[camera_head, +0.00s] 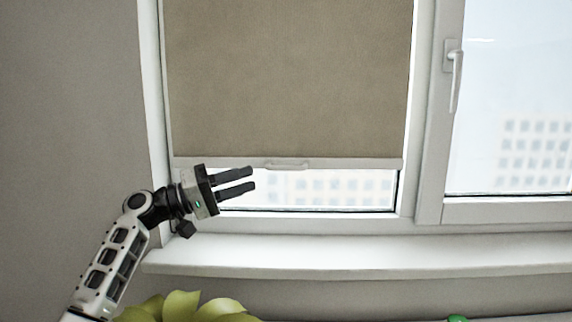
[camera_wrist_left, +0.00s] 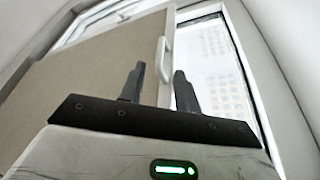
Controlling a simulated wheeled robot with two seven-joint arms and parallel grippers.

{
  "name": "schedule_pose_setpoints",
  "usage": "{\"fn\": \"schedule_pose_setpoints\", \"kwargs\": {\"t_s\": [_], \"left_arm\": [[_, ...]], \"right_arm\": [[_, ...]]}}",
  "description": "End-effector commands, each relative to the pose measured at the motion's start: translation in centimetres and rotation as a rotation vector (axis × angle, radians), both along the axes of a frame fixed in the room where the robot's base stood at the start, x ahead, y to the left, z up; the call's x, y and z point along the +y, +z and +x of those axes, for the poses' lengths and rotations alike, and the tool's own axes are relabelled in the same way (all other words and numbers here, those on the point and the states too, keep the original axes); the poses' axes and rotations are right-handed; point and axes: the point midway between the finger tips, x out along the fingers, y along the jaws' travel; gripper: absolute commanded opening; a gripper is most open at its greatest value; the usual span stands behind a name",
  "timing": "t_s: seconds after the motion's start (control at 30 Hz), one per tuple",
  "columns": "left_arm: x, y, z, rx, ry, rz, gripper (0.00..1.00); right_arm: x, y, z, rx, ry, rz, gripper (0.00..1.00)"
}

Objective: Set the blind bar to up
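A tan blind (camera_head: 288,80) hangs over most of the left window pane. The white blind bar (camera_head: 350,163) runs along its lower edge, with a small white handle (camera_head: 287,164) at its middle. Bare glass shows below the bar. My left gripper (camera_head: 254,179) is open and empty, its fingers pointing right toward the handle, just left of it and apart from it in the picture. In the left wrist view, the gripper (camera_wrist_left: 158,80) shows its two fingers spread, with the bar's handle (camera_wrist_left: 166,58) beyond them. My right gripper is in neither view.
A white window sill (camera_head: 350,255) runs below the window. A window handle (camera_head: 455,80) is on the right frame. Yellow-green leaves (camera_head: 185,308) and a small green object (camera_head: 457,318) show at the bottom. The space right of my left gripper is free.

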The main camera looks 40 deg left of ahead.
Motion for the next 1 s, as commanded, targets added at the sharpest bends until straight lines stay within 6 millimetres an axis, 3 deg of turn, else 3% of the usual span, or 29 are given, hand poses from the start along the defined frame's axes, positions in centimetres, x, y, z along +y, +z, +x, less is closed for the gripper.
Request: {"fn": "schedule_pose_setpoints", "kwargs": {"t_s": [0.17, 0.4, 0.6, 0.87, 0.9, 1.0], "left_arm": [[-2.0, 1.3, 3.4, -0.002, 0.000, 0.001, 0.33], [-4.0, 2.0, 6.8, -0.002, 0.001, -0.001, 0.33], [-4.7, 2.1, 7.9, 0.000, 0.002, 0.001, 0.33], [-4.8, 2.0, 8.0, 0.000, 0.002, 0.001, 0.33], [-4.8, 2.0, 8.0, 0.000, 0.002, 0.001, 0.30], [-4.8, 2.0, 8.0, 0.000, 0.002, 0.001, 0.02]], "right_arm": [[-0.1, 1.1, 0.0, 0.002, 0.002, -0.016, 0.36], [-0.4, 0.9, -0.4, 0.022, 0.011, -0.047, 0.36], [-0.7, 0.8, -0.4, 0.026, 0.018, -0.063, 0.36], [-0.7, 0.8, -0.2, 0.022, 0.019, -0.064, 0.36], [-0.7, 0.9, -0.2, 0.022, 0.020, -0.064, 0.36], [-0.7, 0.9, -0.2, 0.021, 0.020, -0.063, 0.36]]}}
